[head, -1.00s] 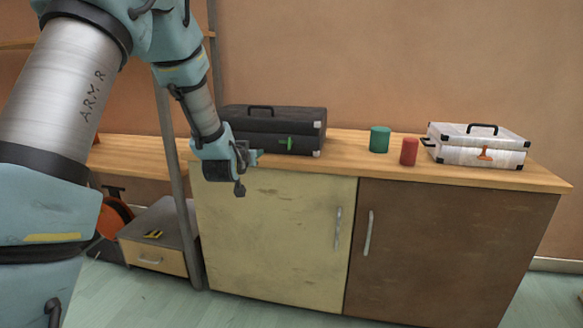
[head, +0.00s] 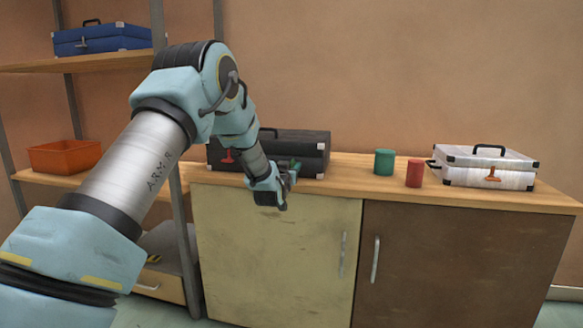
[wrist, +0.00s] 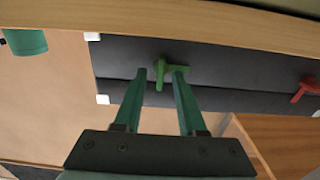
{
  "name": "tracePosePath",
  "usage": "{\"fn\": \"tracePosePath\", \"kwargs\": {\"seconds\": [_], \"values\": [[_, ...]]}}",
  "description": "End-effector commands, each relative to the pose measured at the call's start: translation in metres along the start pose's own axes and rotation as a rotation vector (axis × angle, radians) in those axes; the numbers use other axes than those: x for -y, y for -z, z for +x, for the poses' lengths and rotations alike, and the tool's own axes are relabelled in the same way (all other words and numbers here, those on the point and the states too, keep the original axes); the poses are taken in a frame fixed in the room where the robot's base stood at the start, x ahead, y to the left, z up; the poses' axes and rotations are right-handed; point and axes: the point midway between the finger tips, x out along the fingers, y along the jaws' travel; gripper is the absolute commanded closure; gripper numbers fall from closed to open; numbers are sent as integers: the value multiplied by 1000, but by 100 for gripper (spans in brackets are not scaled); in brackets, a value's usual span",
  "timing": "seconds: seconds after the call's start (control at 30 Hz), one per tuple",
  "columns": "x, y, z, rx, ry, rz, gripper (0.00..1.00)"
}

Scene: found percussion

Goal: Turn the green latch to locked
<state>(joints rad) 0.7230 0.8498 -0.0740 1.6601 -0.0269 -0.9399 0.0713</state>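The black case (head: 310,145) stands on the wooden counter, with a green latch (wrist: 163,70) and a red latch (wrist: 306,88) on its front. My gripper (wrist: 160,72) is open, its two teal fingers apart and empty, pointing at the green latch. In the wrist view the latch shows at and between the fingertips, its handle reaching sideways past one tip; contact cannot be told. In the head view my gripper (head: 288,178) is at the case's front and partly hides the green latch. The red latch (head: 228,156) shows to its left.
A green can (head: 384,162), a red can (head: 414,173) and a white case (head: 510,168) with an orange latch stand to the right on the counter (head: 350,171). A shelf on the left holds a blue case (head: 103,39) and an orange bin (head: 65,157).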

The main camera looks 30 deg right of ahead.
Motion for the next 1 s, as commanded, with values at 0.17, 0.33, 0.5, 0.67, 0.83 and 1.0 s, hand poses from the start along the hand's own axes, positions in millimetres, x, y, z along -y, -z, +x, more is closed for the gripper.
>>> {"fn": "tracePosePath", "kwargs": {"seconds": [0.17, 0.33, 0.5, 0.67, 0.83, 1.0], "values": [[0, 0, 7, 0, 0, 0, 60], [0, 0, 7, 1, 0, 0, 60], [0, 0, 7, 1, 0, 0, 74], [0, 0, 7, 1, 0, 0, 92], [0, 0, 7, 1, 0, 0, 100], [0, 0, 7, 1, 0, 0, 100]]}}
